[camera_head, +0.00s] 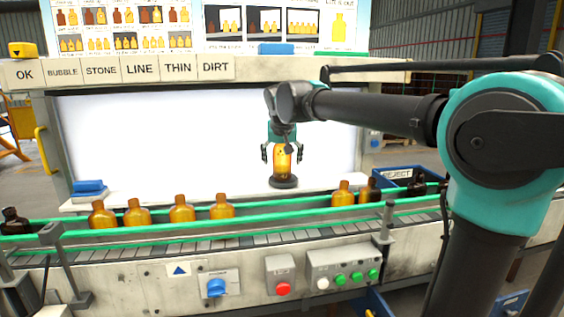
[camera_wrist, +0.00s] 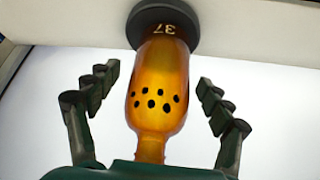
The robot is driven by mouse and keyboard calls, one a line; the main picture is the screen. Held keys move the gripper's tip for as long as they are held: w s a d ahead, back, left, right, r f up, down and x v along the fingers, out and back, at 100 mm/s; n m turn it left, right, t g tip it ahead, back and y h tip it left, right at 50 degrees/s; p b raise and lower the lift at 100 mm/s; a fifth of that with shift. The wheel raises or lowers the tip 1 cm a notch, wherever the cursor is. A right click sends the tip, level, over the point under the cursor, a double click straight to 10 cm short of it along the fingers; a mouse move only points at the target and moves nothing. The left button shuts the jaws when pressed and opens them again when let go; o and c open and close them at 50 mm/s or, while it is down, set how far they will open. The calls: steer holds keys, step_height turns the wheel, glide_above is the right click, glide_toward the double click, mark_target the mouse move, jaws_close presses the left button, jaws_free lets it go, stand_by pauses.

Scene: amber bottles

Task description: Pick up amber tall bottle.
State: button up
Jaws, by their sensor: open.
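An amber tall bottle (camera_head: 282,162) stands upright on a round black base (camera_head: 284,182) in front of the lit white panel. In the wrist view the bottle (camera_wrist: 158,88) shows a group of dark spots on its side and the number 37 near its base end. The black base (camera_wrist: 163,22) also shows there. My gripper (camera_head: 282,155) is above and around the bottle in the head view. In the wrist view its two fingers (camera_wrist: 155,95) stand on either side of the bottle, with a clear gap on both sides. The gripper is open and empty.
Several shorter amber bottles (camera_head: 181,209) stand on the conveyor (camera_head: 270,240) with green rails in front. Dark bottles stand at its left end (camera_head: 14,222) and right. A blue reject bin (camera_head: 400,177) is at the right. A blue block (camera_head: 89,187) lies at the left.

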steer(key=shift+w+f, duration=0.3)
steer(key=shift+f, duration=0.15)
steer(key=c, duration=1.5)
steer(key=shift+r, duration=0.1)
steer(key=shift+r, duration=0.1)
steer(key=shift+r, duration=0.3)
steer(key=shift+c, duration=0.2)
steer(key=s+d, duration=0.1)
steer(key=s, duration=1.7)
steer(key=shift+d+r, duration=0.25)
steer(key=shift+r, duration=0.05)
